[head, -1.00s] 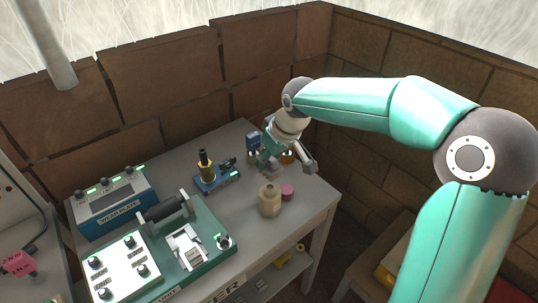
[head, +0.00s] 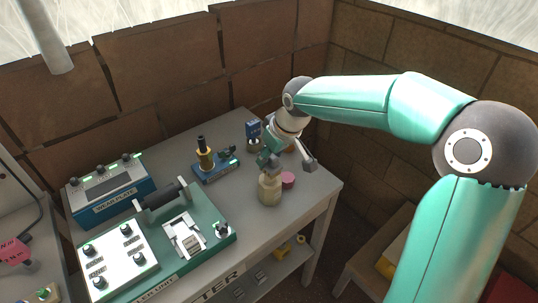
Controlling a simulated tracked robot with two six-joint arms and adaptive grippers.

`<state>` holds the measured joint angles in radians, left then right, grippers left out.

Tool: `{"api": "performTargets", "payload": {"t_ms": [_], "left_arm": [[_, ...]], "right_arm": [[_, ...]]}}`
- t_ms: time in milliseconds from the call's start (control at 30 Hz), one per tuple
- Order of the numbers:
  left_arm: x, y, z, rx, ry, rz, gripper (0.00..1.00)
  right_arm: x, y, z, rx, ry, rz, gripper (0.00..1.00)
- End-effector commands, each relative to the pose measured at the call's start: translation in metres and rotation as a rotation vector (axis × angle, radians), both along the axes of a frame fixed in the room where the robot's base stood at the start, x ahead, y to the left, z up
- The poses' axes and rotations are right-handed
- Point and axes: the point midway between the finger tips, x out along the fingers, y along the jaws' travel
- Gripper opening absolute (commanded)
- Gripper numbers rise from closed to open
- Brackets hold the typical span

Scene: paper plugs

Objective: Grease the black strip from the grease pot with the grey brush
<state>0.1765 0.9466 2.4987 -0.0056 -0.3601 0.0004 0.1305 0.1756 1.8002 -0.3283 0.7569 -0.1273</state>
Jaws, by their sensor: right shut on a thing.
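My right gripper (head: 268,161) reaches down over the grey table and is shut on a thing. The thing is too small and too covered by the fingers to make out, and I see no grey brush clearly. A beige jar (head: 270,190) stands upright just below the fingertips, its top covered by them; whether they touch I cannot tell. I cannot tell whether it is the grease pot. A dark bar (head: 160,195) lies across the back of the green machine (head: 215,246); whether it is the black strip is unclear. My left gripper is out of view.
A pink pot (head: 288,180) stands right beside the jar. A blue stand with a brass and black part (head: 205,155) and a blue device (head: 253,131) are behind. A blue box with knobs (head: 110,195) is at the left. The table's front right is bare.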

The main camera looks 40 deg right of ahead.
Motion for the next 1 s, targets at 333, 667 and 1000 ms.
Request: {"api": "performTargets", "payload": {"t_ms": [333,667,1000], "left_arm": [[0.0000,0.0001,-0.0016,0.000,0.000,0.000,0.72],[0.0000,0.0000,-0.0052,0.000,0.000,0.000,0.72],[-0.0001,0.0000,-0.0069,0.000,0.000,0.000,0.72]], "right_arm": [[-0.0002,-0.0004,-0.0015,0.000,-0.001,-0.001,0.12],[-0.0003,-0.0005,-0.0057,0.000,-0.001,-0.001,0.12],[-0.0002,-0.0004,-0.0078,0.000,0.000,-0.001,0.12]]}}
